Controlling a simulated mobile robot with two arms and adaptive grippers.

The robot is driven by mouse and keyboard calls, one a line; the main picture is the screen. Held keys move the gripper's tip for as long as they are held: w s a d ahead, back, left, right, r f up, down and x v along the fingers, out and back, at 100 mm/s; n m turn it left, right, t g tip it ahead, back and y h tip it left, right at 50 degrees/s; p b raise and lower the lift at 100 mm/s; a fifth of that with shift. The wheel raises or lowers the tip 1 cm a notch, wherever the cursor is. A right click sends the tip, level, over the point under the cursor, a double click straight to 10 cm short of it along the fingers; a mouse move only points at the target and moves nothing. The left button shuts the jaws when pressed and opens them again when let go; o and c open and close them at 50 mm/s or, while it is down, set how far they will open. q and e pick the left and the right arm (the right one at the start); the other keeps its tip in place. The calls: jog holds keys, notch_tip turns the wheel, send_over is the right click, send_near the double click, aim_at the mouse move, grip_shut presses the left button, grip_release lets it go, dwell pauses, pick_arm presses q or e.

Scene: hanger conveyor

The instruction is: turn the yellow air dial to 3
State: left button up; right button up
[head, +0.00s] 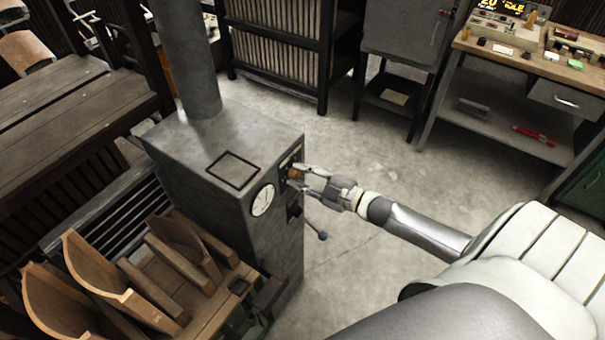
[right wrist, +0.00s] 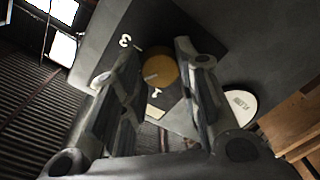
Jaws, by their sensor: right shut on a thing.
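The yellow air dial (head: 293,174) is on the side face of a grey metal cabinet (head: 240,180). In the right wrist view the round dial (right wrist: 160,70) sits between the fingers, on a dark plate with a white 3 at its upper left and a white 1 below it. Other marks and the dial's pointer are hidden or unclear. My right gripper (head: 296,177) reaches in from the right and is shut on the dial, one finger on each side; its fingers also show in the right wrist view (right wrist: 158,58). My left gripper is out of view.
A white round gauge (head: 262,200) is left of the dial. Curved wooden pieces (head: 100,270) stand at the lower left. A workbench (head: 530,60) is at the upper right. Open concrete floor lies between.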

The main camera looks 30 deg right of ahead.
jog(key=m, duration=0.5)
jog(key=shift+p, duration=0.3)
jog(key=m, duration=0.6)
jog(key=shift+y, duration=0.4)
jog(key=shift+d+m+t, duration=0.1)
jog(key=shift+m+t, duration=0.2)
jog(key=shift+m, duration=0.1)
jog(key=o, duration=1)
jog(key=shift+f, duration=0.1)
